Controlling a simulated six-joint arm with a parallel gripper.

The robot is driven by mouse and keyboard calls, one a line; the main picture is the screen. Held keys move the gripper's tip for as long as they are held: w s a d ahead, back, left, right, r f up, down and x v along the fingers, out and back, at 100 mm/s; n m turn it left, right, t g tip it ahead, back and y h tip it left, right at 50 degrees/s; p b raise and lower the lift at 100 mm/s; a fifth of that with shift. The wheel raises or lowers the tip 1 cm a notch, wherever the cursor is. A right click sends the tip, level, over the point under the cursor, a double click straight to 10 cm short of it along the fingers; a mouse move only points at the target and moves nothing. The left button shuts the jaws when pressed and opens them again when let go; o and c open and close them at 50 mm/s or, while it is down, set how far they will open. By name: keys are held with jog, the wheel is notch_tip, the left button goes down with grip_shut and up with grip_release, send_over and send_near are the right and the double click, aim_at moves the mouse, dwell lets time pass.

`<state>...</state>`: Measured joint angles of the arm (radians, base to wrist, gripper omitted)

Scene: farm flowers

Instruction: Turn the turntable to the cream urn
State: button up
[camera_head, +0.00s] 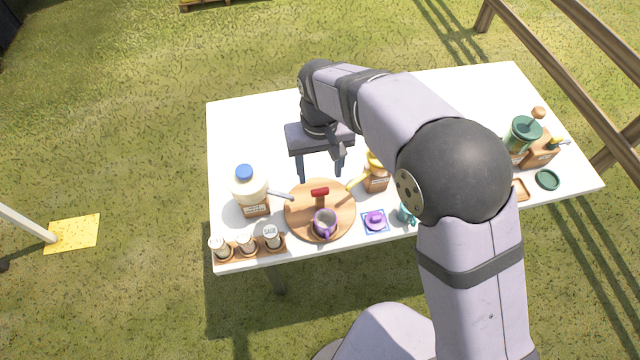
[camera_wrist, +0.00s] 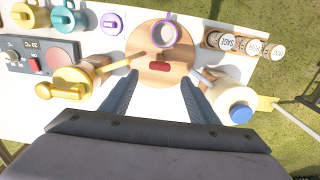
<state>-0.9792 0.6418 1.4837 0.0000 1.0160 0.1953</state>
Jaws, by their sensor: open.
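The round wooden turntable (camera_head: 342,206) lies near the front edge of the white table and shows in the wrist view (camera_wrist: 145,45). Its red-topped handle (camera_head: 319,191) stands toward my gripper. A purple mug (camera_head: 324,222) sits on the turntable's front part, away from both nearby spouts. The cream urn (camera_head: 247,186) with a blue cap is left of the turntable; its grey spout reaches the turntable's edge. In the wrist view the urn (camera_wrist: 231,98) is at right. My gripper (camera_head: 320,174) is open and empty behind the handle, which lies between and beyond the fingertips (camera_wrist: 161,78).
A yellow urn (camera_head: 377,172) stands right of the turntable, its spout pointing at it. Labelled jars (camera_head: 246,243) stand in a rack at front left. A purple lidded item (camera_head: 375,219) and teal mug (camera_head: 405,212) are at right. A green urn (camera_head: 523,134) is far right.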

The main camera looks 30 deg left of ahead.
aim_at(320, 190)
jog(key=shift+f+p, duration=1.15)
jog(key=shift+f, duration=2.45)
grip_shut()
